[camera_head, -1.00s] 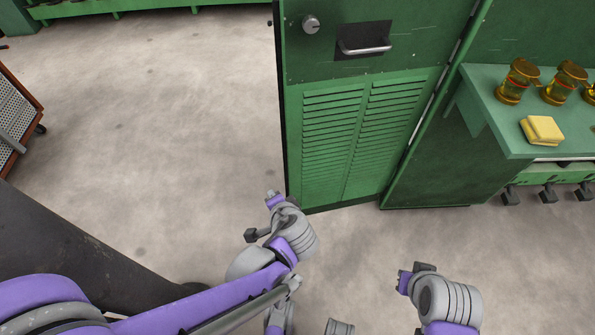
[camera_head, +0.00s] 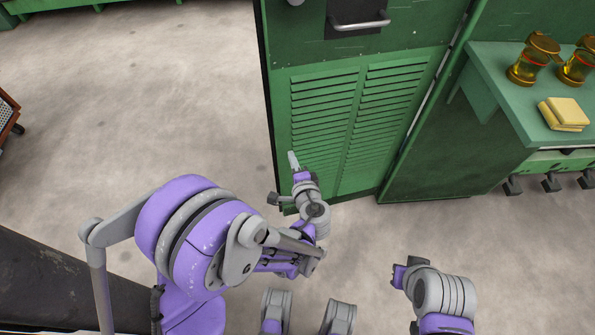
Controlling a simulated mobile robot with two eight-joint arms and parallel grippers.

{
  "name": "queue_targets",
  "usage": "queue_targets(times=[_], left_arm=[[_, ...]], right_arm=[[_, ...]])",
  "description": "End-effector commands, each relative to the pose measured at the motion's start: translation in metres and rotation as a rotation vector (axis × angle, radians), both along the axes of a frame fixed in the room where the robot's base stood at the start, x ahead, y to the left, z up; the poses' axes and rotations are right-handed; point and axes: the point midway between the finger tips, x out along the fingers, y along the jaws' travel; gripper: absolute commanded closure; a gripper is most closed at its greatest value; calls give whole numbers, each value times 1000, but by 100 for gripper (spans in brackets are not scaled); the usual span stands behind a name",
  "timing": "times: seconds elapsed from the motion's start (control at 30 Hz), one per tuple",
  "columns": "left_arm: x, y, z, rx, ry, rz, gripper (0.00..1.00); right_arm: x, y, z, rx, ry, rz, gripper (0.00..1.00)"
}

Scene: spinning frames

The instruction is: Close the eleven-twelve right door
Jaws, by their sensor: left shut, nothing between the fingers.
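The green louvered door (camera_head: 345,110) stands swung open from the green cabinet, its hinge edge at the right. A metal handle (camera_head: 360,25) sits on a dark plate near the top of the view. My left gripper (camera_head: 293,162) is shut and empty in front of the door's lower left part, near its free edge. I cannot tell whether it touches the door. My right gripper (camera_head: 398,276) is low at the right, apart from the door. Its fingers are too small and turned to read.
A green shelf (camera_head: 490,75) to the right holds amber jars (camera_head: 533,58) and yellow sponges (camera_head: 565,113). Dark knobs (camera_head: 551,182) line its front below. A perforated cart (camera_head: 8,113) is at the left edge. The concrete floor (camera_head: 130,100) left of the door is clear.

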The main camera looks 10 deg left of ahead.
Motion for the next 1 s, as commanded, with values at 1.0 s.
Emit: queue_targets(times=[1.0], left_arm=[[49,33,-1,0,0,-16,100]], right_arm=[[0,0,-4,0,1,0,100]])
